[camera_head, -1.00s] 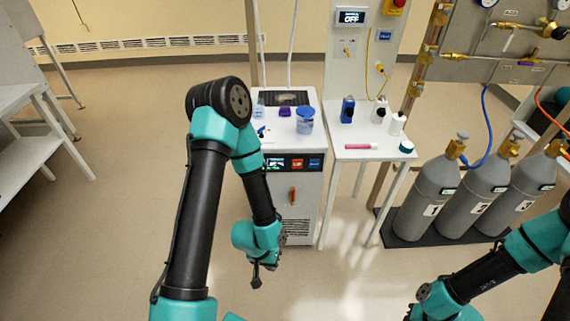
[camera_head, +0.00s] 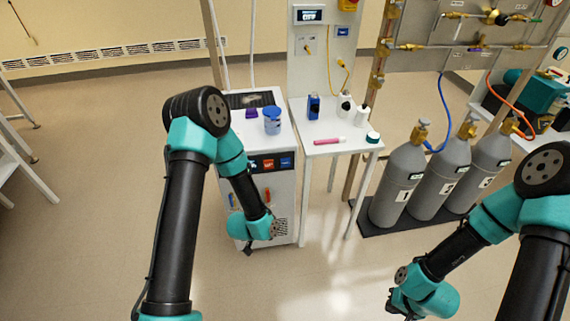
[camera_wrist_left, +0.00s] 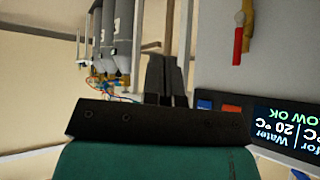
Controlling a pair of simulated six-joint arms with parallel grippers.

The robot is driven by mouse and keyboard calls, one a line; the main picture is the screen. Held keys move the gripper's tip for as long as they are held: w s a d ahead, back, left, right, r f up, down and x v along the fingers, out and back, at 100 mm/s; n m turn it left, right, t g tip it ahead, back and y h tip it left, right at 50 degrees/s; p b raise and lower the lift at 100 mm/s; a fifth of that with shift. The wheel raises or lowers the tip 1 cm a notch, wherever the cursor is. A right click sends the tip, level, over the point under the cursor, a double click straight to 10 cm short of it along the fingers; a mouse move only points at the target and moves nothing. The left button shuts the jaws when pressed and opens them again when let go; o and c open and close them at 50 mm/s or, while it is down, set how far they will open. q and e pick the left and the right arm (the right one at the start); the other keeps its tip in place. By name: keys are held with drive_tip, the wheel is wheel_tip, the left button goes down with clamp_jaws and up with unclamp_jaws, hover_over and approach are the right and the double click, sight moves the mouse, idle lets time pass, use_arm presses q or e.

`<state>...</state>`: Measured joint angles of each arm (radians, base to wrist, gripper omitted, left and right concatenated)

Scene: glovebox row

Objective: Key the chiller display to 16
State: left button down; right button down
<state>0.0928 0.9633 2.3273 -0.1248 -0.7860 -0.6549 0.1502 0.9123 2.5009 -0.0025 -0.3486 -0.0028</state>
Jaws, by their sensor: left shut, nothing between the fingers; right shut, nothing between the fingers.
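The chiller (camera_head: 284,209) is a white cabinet with a dark display panel on its upper front. In the left wrist view the chiller display (camera_wrist_left: 290,132) appears turned over and cut off by the edge; it reads Water, 20 °C and FLOW OK. An orange-red key (camera_head: 268,164) and a blue key (camera_head: 286,162) sit beside it. The orange-red key (camera_wrist_left: 232,108) and blue key (camera_wrist_left: 204,105) also show in the left wrist view. My left gripper (camera_head: 248,249) is shut and empty, low before the chiller front. My right gripper (camera_head: 393,304) is shut and empty, low in front of the cylinders.
A blue-lidded jar (camera_head: 272,121) stands on the chiller top. The white side table (camera_head: 316,147) holds bottles and a pink marker (camera_head: 329,141). Grey gas cylinders (camera_head: 397,187) stand to the right. A red-orange handle (camera_wrist_left: 238,45) shows in the left wrist view. Floor is clear between the arms.

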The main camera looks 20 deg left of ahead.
sight(285, 162)
use_arm(q)
drive_tip(key=w+d+r+m+t, duration=0.1)
drive_tip(key=w+r+m+t, duration=0.2)
drive_tip(key=w, duration=0.3)
drive_tip(key=w+d+r+m+t+h, duration=0.1)
drive_tip(key=w+d+r+m+t, duration=0.1)
drive_tip(key=w+r+m+t, duration=0.2)
drive_tip(key=w+r+m, duration=0.1)
drive_tip(key=w+m, duration=0.1)
drive_tip(key=w, duration=0.1)
drive_tip(key=shift+w, duration=0.25)
drive_tip(key=shift+w+a, duration=0.6)
drive_tip(key=shift+w, duration=0.7)
drive_tip(key=shift+w+a, duration=0.65)
drive_tip(key=shift+w, duration=0.7)
drive_tip(key=shift+w+a, duration=0.6)
drive_tip(key=shift+w, duration=0.7)
drive_tip(key=shift+w, duration=0.1)
drive_tip(key=shift+w+a, duration=0.2)
drive_tip(key=shift+w, duration=0.1)
